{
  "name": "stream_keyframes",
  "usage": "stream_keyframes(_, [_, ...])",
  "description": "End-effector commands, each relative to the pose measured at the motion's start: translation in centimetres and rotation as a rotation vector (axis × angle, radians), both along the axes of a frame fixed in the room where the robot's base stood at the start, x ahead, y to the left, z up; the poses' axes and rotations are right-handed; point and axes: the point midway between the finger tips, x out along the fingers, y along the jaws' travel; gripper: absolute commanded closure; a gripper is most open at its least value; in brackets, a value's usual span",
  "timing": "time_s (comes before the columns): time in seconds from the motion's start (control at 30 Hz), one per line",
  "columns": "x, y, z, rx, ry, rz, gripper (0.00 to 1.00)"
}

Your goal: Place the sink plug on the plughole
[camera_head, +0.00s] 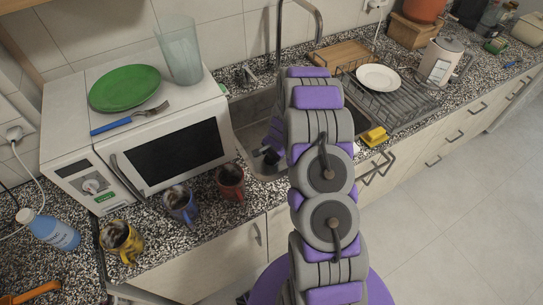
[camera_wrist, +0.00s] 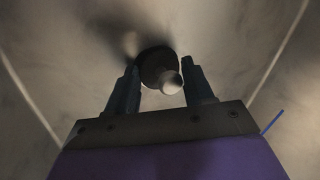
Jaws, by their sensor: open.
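The sink plug (camera_wrist: 153,62), a dark disc with a pale rounded knob, shows in the wrist view on the sink floor. My gripper (camera_wrist: 160,75) is open, with one finger on each side of the knob. I cannot tell if the fingers touch the plug. The plughole is not clearly visible; a dark patch lies just left of the plug, and I cannot tell if it is shadow or the hole. In the head view my arm reaches into the sink (camera_head: 249,117) and hides much of it.
A microwave (camera_head: 130,140) with a green plate (camera_head: 124,88) and a glass (camera_head: 178,52) stands left of the sink. Red (camera_head: 229,183), blue (camera_head: 180,204) and yellow (camera_head: 121,241) mugs stand in front. A yellow sponge (camera_head: 375,137) and dish rack (camera_head: 400,100) are at right.

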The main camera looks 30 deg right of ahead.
Motion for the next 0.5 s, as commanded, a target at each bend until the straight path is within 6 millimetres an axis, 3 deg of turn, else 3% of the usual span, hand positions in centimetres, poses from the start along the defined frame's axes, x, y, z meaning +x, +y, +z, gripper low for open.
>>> stream_keyframes(0.03, [-0.8, 0.3, -0.5, 0.01, 0.02, 0.001, 0.25])
stream_keyframes(0.17, [-0.8, 0.2, 1.0, 0.009, 0.016, 0.001, 0.25])
stream_keyframes(0.5, [-2.4, -0.4, 7.9, 0.004, 0.008, 0.001, 0.25])
